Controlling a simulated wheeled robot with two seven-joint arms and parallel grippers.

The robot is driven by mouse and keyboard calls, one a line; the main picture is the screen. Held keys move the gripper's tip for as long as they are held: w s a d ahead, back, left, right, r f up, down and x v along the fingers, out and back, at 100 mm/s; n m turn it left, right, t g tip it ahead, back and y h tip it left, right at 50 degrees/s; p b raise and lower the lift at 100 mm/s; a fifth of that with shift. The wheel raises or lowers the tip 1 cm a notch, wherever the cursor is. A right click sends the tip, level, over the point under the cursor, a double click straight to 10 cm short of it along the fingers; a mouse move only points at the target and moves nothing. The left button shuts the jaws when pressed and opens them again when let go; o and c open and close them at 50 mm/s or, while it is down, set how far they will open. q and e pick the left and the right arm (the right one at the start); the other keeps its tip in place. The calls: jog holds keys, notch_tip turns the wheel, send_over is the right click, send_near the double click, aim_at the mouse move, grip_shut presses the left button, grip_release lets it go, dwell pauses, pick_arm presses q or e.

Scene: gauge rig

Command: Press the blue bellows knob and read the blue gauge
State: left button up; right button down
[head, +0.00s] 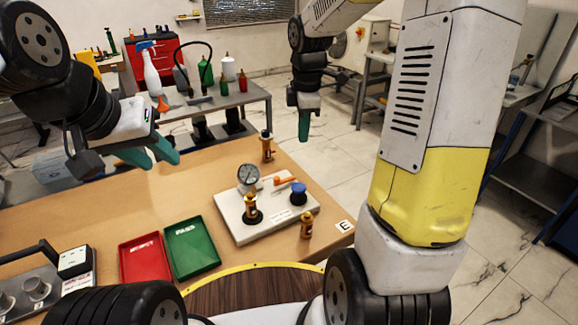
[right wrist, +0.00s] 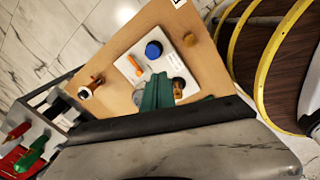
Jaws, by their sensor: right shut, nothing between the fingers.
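The blue bellows knob (head: 298,189) stands on a dark base at the right of a white plate (head: 267,229). It also shows in the right wrist view (right wrist: 153,49), beyond my fingers. A round gauge (head: 248,174) with a white face and dark rim stands at the plate's back left; its reading is too small to tell. My right gripper (head: 304,138) is shut and empty, pointing down beyond the table's back edge in the head view. Its green fingers (right wrist: 158,92) hide part of the plate in the wrist view. My left gripper (head: 164,162) is open and empty above the table's left part.
The plate also carries an orange lever (head: 285,180) and a brass fitting (head: 251,208). Loose brass fittings stand behind (head: 267,146) and right (head: 306,225) of it. A red tray (head: 145,258) and green tray (head: 192,247) lie left. My right forearm fills the head view's right.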

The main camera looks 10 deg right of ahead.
aim_at(298, 188)
jog(key=w+f+n+g, duration=0.1)
jog(key=w+f+n, duration=0.3)
jog(key=f, duration=0.2)
jog(key=shift+w+f+n, duration=0.2)
jog(key=shift+w+n, duration=0.2)
notch_tip(298, 188, down, 14)
jog(key=shift+f, duration=0.1)
dwell(0.5)
jog(key=shift+s+f, duration=0.1)
jog(key=shift+f, duration=1.2)
